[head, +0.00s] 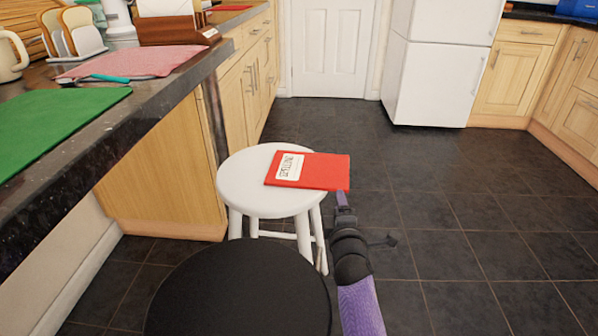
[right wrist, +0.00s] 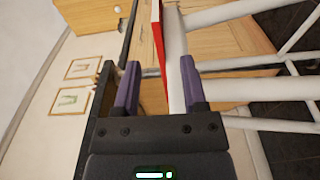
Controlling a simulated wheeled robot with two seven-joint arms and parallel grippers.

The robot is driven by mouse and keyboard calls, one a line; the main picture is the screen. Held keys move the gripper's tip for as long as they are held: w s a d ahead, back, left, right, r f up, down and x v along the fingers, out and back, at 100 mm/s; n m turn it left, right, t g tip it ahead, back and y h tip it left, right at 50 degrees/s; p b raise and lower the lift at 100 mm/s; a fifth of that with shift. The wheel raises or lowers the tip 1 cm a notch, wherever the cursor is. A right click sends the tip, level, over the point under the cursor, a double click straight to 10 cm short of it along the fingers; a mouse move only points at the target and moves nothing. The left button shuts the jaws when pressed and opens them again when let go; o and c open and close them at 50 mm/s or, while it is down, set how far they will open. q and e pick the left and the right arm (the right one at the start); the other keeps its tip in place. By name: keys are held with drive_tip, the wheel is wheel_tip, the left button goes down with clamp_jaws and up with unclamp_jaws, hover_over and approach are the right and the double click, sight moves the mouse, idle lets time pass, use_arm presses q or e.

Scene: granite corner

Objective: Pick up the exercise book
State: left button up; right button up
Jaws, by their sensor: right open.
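The exercise book (head: 318,171) is red with a white label and lies flat on the round white stool (head: 238,190), its right end sticking out past the seat. My right gripper (head: 342,196) is at the near right corner of the book. In the right wrist view my right gripper (right wrist: 160,63) is open, its purple fingers apart. The book (right wrist: 161,55) shows edge-on as a thin red strip between them, with the white stool (right wrist: 175,75) beside it. I cannot tell whether a finger touches the book. My left gripper is out of view.
A dark worktop (head: 150,95) on the left holds a green mat (head: 50,120), a pink cloth (head: 135,63), a toast rack and a mug. Open dark tiled floor (head: 480,220) lies to the right. A white fridge (head: 435,70) stands at the back.

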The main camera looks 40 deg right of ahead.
sight(336, 183)
drive_tip(key=b+x, duration=0.1)
drive_tip(key=x, duration=0.1)
drive_tip(key=b+x, duration=0.1)
drive_tip(key=x, duration=0.2)
drive_tip(key=b+x, duration=0.2)
drive_tip(key=shift+w+d+f, duration=0.15)
drive_tip(key=shift+f, duration=0.15)
drive_tip(key=shift+w+d+r, duration=0.15)
drive_tip(key=shift+w+r, duration=0.05)
drive_tip(key=shift+r, duration=0.15)
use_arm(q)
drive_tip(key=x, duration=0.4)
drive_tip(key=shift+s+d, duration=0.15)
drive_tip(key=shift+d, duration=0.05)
use_arm(e)
clamp_jaws()
